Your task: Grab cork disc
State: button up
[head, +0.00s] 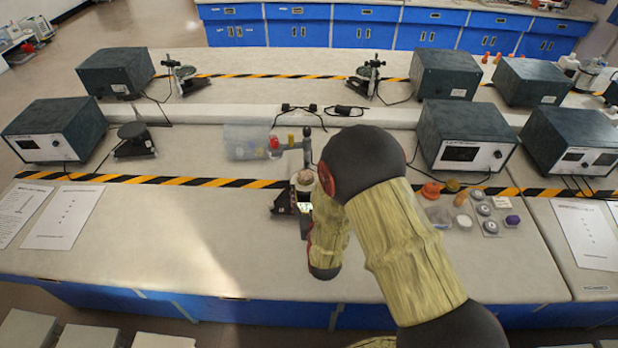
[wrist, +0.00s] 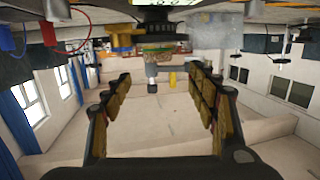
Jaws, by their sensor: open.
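A tan, speckled round piece that looks like the cork disc (head: 305,177) sits on a small dark device with a lit green display, in the middle of the bench. In the wrist view, which appears upside down, a brownish speckled disc (wrist: 157,47) shows near the top centre, close to the lit display. My gripper (wrist: 163,80) is open, with its two padded fingers spread wide and nothing between them. The disc lies beyond the fingertips, apart from them. In the head view my arm hides most of the gripper.
A clear bin (head: 243,142) and a small stand (head: 306,145) with coloured parts are just behind the device. Small items, including an orange piece (head: 431,190) and a purple piece (head: 513,220), lie right of my arm.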

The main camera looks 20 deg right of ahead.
aim_at(306, 178)
jog(key=x, duration=0.3)
jog(key=b+x, duration=0.1)
jog(key=x, duration=0.3)
jog(key=shift+w+d+f+b, duration=0.2)
jog(key=shift+w+f+b, duration=0.05)
jog(key=shift+f+b, duration=0.05)
jog(key=c, duration=0.3)
jog(key=c, duration=0.5)
